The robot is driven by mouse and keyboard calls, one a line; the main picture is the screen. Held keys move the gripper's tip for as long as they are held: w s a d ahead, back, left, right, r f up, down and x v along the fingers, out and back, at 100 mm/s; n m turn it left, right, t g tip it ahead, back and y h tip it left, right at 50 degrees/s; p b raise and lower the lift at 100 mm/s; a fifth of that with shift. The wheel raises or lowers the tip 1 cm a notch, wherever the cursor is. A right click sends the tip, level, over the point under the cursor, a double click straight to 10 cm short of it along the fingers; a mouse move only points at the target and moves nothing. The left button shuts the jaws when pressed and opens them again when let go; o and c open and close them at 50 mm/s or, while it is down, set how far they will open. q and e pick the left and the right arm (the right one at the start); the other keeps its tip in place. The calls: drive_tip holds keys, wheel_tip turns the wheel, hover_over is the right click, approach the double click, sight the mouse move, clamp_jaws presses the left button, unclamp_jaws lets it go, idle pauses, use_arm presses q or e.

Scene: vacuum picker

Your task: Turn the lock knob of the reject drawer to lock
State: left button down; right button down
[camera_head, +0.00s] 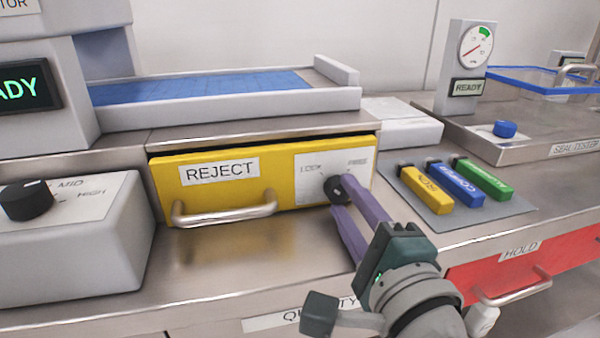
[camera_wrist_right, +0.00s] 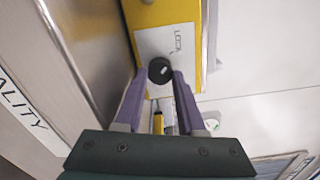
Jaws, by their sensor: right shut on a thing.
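The yellow reject drawer (camera_head: 235,205) is in the middle of the head view, with a REJECT label and a metal handle (camera_head: 225,212). Its front is tilted a little, with a dark gap along the top edge. At its right end is a white plate (camera_head: 312,191) marked LOCK and FREE, with a black lock knob (camera_head: 335,189). My right gripper (camera_head: 342,203) is shut on the knob. In the right wrist view the knob (camera_wrist_right: 160,71) sits between the two purple fingertips, and a small white mark shows on it. My left gripper is not in view.
Right of the drawer, a grey pad (camera_head: 520,206) holds yellow, blue and green blocks. A red HOLD drawer (camera_head: 540,262) is below right. A grey box with a black dial (camera_head: 28,200) stands at left. A blue conveyor (camera_head: 200,88) lies above the drawer.

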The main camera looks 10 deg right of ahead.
drive_tip(key=c, duration=0.5)
unclamp_jaws()
drive_tip(key=shift+f, duration=0.1)
drive_tip(key=shift+f, duration=0.1)
